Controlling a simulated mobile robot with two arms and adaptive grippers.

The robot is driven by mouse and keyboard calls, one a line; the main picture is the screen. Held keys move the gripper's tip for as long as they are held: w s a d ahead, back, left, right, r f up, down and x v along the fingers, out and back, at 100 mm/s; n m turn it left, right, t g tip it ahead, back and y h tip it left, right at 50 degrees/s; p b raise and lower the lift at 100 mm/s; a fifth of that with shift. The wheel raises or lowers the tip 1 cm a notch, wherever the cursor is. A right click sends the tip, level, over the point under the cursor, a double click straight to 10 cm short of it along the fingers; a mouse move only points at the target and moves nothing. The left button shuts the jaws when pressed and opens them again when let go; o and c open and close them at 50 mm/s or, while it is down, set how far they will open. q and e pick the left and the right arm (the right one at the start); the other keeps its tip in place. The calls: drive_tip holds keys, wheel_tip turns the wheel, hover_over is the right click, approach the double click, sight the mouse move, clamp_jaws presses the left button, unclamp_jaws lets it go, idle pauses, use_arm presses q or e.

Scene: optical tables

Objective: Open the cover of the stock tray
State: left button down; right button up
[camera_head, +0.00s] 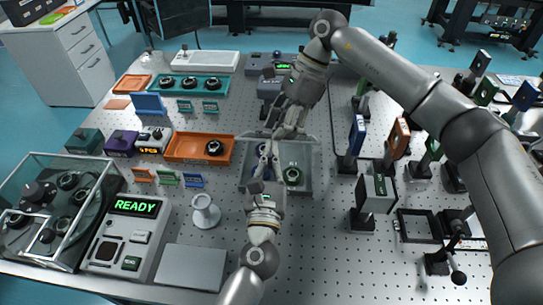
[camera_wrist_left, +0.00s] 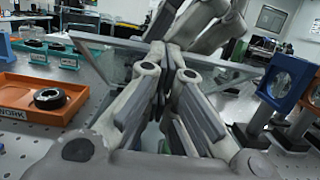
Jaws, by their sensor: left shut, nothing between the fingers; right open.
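The grey stock tray (camera_head: 309,180) sits mid-table with round dark parts inside, one with a green centre (camera_head: 293,175). A clear cover panel shows along its far side; in the left wrist view the panel (camera_wrist_left: 110,57) looks raised and tilted, its top edge wide behind the fingers. My left gripper (camera_head: 268,150) is shut and empty, over the tray at the cover. My right gripper (camera_head: 285,133) is open, just beyond the left one at the cover's far edge. The two grippers overlap in view, and I cannot tell whether either touches the cover.
An orange tray (camera_head: 181,147) with a dark ring stands left of the stock tray. A white pedestal (camera_head: 205,211) and a READY console (camera_head: 128,235) are nearer left. Optic mounts, one blue (camera_head: 356,137), crowd the right.

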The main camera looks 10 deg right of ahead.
use_arm(q)
drive_tip(key=shift+w+a+f, duration=0.15)
drive_tip(key=shift+a+f, duration=0.05)
drive_tip(key=shift+f, duration=0.1)
use_arm(e)
drive_tip(key=shift+f, duration=0.1)
